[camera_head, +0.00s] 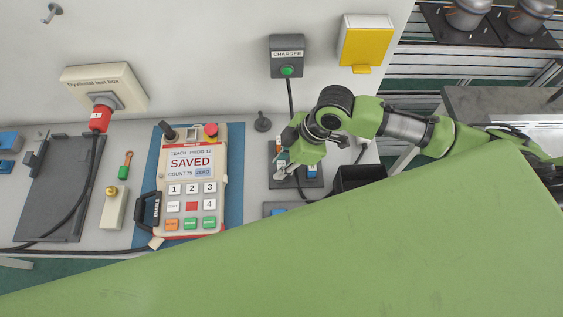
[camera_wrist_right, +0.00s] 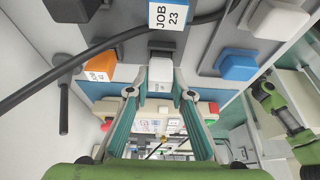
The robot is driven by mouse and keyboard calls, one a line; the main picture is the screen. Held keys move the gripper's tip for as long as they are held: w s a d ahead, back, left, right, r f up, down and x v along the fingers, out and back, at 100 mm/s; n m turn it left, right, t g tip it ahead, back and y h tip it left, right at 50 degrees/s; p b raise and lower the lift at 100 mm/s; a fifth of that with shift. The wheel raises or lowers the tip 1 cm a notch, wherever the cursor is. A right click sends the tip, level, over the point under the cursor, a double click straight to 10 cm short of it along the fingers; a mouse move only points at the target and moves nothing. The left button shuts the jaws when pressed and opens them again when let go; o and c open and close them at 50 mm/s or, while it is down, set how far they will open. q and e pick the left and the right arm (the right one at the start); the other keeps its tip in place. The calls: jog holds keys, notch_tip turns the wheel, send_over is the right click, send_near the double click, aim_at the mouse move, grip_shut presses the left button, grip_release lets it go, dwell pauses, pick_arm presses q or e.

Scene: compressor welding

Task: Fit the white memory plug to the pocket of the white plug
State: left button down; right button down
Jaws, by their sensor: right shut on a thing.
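My right gripper (camera_head: 284,170) is low over a dark plug rack (camera_head: 310,190) on the bench. In the wrist view, the right gripper's fingers (camera_wrist_right: 158,93) are closed around a white plug (camera_wrist_right: 160,70), held between the tips. The plug lies close to a dark grey block (camera_wrist_right: 162,46); I cannot tell whether it is seated in a pocket. A white tag marked JOB 23 (camera_wrist_right: 169,15) shows above it. An orange plug (camera_wrist_right: 100,67) and a blue plug (camera_wrist_right: 238,66) stand on either side. My left gripper is not in view.
A teach pendant (camera_head: 190,215) reading SAVED lies on a blue mat left of the rack. A black open bin (camera_head: 360,178) stands right of it. The charger box (camera_head: 287,57) hangs on the wall above, with a cable running down. A dark cable (camera_wrist_right: 110,42) crosses the wrist view.

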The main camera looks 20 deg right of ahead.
jog(key=shift+f, duration=0.45)
jog(key=c, duration=1.7)
grip_release()
jog(key=shift+d+r, duration=0.1)
jog(key=shift+r, duration=0.1)
jog(key=v, duration=1.1)
jog(key=shift+r, duration=0.35)
jog(key=shift+s+d, duration=0.1)
jog(key=shift+s, duration=0.05)
